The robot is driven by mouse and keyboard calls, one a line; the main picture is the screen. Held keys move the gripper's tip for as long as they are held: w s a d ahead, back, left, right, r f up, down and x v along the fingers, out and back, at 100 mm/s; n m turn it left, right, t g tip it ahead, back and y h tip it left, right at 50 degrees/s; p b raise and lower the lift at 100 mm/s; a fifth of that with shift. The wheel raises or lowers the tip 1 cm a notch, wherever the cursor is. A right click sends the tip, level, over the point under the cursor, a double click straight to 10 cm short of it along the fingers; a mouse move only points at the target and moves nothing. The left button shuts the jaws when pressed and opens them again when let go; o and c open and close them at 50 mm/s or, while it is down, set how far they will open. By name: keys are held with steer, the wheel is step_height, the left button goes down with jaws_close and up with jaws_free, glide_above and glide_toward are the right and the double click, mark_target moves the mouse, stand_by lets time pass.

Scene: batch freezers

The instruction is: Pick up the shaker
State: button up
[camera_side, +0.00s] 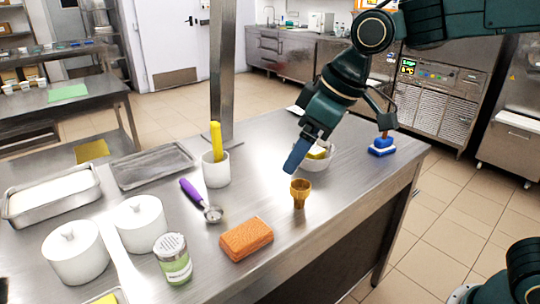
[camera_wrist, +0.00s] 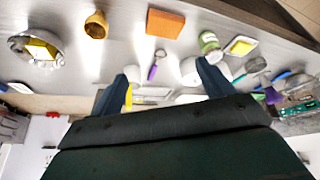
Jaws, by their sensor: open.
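The shaker (camera_side: 173,258) is a short can with a pale green and white label and a grey perforated lid. It stands upright at the front left of the steel table (camera_side: 330,235), beside a white lidded pot. It also shows in the wrist view (camera_wrist: 209,42), at the upper right. My gripper (camera_side: 298,154) is above the far right part of the table, well to the right of the shaker and apart from it. In the wrist view its two blue fingers (camera_wrist: 163,84) are spread wide with nothing between them.
An orange sponge (camera_side: 246,239) and a brass cup (camera_side: 300,193) stand between shaker and gripper. A purple-handled scoop (camera_side: 200,200), white pots (camera_side: 75,252), a white holder (camera_side: 216,171), metal trays (camera_side: 152,166) and a bowl (camera_side: 318,161) surround them. A steel post (camera_side: 222,75) rises behind.

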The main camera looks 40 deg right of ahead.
steer(key=w+a+f+n, duration=0.2)
steer(key=w+a+f, duration=0.25)
steer(key=a, duration=0.45)
steer(key=n+g+y, duration=0.1)
steer(key=n+g, duration=0.1)
glide_toward(175, 243)
steer(key=shift+f, duration=0.35)
steer(key=shift+f, duration=0.1)
steer(key=shift+t, duration=0.3)
steer(key=shift+x, duration=4.2)
steer(key=shift+s+a+f, duration=0.1)
steer(key=shift+a, duration=0.05)
steer(key=shift+x, duration=2.5)
steer(key=shift+a, duration=0.1)
steer(key=shift+s, duration=0.1)
steer(key=shift+c, duration=0.4)
